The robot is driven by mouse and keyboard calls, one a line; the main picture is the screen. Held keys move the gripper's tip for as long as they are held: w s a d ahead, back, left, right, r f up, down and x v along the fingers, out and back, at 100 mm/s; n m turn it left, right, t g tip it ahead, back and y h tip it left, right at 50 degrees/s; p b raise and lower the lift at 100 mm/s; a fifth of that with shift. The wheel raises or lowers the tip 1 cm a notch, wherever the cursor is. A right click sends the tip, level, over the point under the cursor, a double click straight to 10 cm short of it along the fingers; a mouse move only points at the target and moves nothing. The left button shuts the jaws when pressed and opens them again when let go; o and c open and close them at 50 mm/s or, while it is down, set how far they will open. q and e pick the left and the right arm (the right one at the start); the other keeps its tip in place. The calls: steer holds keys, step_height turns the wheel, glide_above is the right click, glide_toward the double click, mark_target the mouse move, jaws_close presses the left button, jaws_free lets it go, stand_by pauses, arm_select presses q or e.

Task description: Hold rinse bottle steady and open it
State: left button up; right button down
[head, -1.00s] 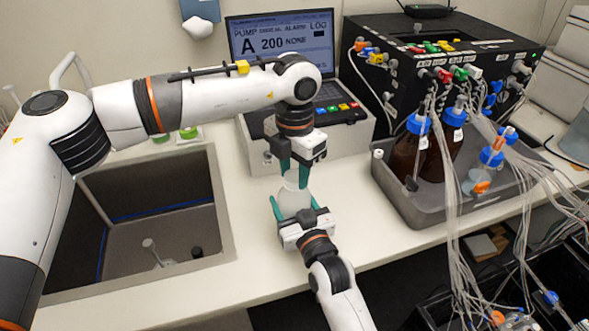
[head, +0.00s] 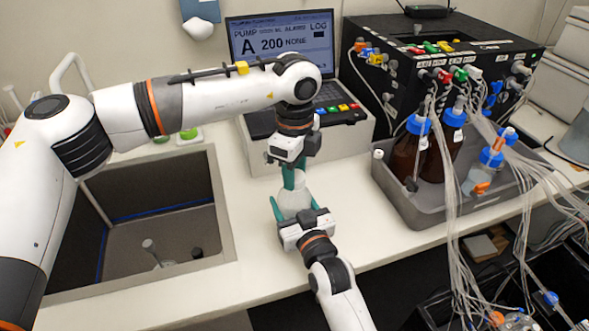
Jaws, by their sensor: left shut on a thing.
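The rinse bottle (head: 293,203), white and translucent, stands upright on the bench in front of the laptop. My left gripper (head: 294,180) comes down from above and is shut on the bottle's top. Its green fingers hide the cap, so I cannot tell whether the cap is loose.
A sink (head: 150,230) is open at the left. A grey tray (head: 400,205) with brown blue-capped bottles (head: 405,155) and hanging tubes stands at the right. A laptop (head: 282,50) and a black pump box (head: 400,75) are behind. Bare bench (head: 345,215) lies between bottle and tray.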

arm_select(q)
steer(key=shift+r, duration=0.2)
stand_by(0.5)
steer(key=shift+r, duration=0.9)
steer(key=shift+r, duration=2)
arm_select(e)
steer(key=shift+c, duration=1.3)
jaws_free()
steer(key=shift+s, duration=0.1)
